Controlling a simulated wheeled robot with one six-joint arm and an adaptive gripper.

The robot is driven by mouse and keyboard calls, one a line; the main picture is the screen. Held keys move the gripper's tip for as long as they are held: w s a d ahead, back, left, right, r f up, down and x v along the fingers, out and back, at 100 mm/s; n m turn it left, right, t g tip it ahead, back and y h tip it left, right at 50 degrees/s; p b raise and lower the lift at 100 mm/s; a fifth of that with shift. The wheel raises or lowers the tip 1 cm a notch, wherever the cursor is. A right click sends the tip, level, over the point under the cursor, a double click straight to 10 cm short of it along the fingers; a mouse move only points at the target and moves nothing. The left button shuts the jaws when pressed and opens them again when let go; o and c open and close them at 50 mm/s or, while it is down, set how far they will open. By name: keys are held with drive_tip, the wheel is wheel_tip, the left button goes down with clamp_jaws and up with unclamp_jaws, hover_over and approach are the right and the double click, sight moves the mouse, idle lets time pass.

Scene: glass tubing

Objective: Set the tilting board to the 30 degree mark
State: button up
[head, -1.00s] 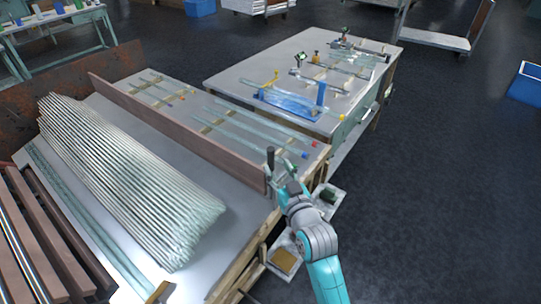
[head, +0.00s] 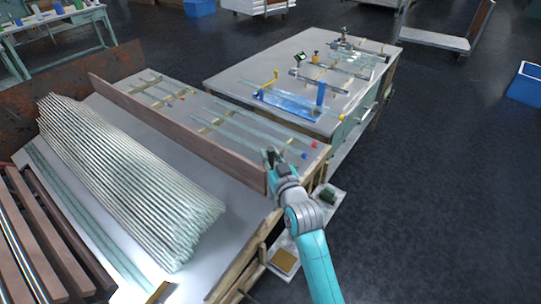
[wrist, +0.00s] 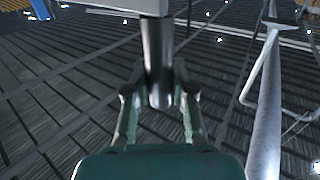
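A long brown board (head: 180,130) stands on edge along the near table in the head view. My gripper (head: 270,156) is at its near right end. In the wrist view, my gripper (wrist: 160,88) has a finger on each side of a dark grey round handle (wrist: 158,60), close against it, and looks shut on it. The handle joins a pale bar (wrist: 135,5) at the top. In the head view, the gripper mostly hides the handle. A blue board (head: 290,103) with a blue post lies on the far table. No degree marks are legible, and I cannot tell which board tilts.
A large stack of glass tubes (head: 125,180) lies left of the brown board. Several thin tubes with coloured ends (head: 250,128) lie right of it. The far table (head: 235,80) carries more glass apparatus. Dark floor (head: 440,180) is free on the right.

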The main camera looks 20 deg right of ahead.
clamp_jaws()
drive_tip(key=shift+w+d, duration=0.35)
drive_tip(key=shift+d, duration=0.2)
drive_tip(key=w+d+f+m+g+y, duration=0.1)
drive_tip(key=w+d+f+m+g, duration=0.1)
drive_tip(key=d, duration=0.5)
drive_tip(key=shift+w+d+f+m+g, duration=0.2)
drive_tip(key=shift+w+f+m+g, duration=0.3)
drive_tip(key=shift+w+m, duration=1)
drive_tip(key=shift+w+r+n, duration=0.1)
drive_tip(key=shift+w+n, duration=0.15)
drive_tip(key=shift+n, duration=0.05)
drive_tip(key=o, duration=0.8)
unclamp_jaws()
